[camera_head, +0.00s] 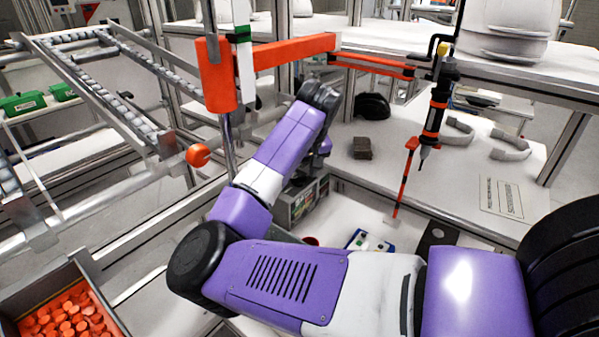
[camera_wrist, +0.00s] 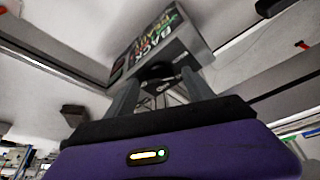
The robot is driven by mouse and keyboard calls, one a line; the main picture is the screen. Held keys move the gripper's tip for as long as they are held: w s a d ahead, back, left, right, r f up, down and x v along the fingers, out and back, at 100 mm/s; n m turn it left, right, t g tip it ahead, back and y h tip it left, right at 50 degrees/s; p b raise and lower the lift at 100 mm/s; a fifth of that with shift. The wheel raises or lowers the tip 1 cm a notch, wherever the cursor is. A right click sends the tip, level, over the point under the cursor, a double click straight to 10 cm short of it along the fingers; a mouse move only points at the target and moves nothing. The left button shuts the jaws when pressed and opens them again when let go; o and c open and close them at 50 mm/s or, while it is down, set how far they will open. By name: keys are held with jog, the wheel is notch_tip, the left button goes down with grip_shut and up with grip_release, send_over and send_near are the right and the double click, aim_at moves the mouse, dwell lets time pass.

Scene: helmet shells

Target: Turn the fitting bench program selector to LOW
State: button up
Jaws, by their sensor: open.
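The fitting bench control box (camera_head: 306,204) is a grey box on the white bench, partly hidden behind my arm. It also fills the top middle of the wrist view (camera_wrist: 192,38), with coloured lettering on its face, blurred and slanted. A dark round knob (camera_wrist: 157,71), seemingly the program selector, shows low on that face. My gripper (camera_wrist: 160,78) is open, its two grey fingers reaching toward the box, one on each side of the knob. I cannot tell whether they touch it. The selector's setting cannot be read. In the head view the fingers are hidden behind my wrist.
An orange jointed arm (camera_head: 290,52) carries a hanging black tool (camera_head: 434,108) over the bench right of the box. A dark block (camera_head: 362,148) and grey curved parts (camera_head: 511,145) lie on the bench. A bin of orange discs (camera_head: 65,318) stands lower left, below a roller rack (camera_head: 92,75).

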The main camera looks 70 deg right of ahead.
jog(key=shift+f, duration=0.2)
grip_shut()
jog(key=shift+w+a+m+g+h+p, duration=0.1)
jog(key=shift+m+g+h+p, duration=0.25)
jog(key=shift+m, duration=0.8)
jog(key=shift+w+m+g+h+p, duration=0.1)
jog(key=shift+m+g+p, duration=0.15)
jog(key=shift+m+g, duration=0.6)
jog(key=shift+m+t, duration=0.3)
jog(key=shift+m, duration=0.1)
grip_release()
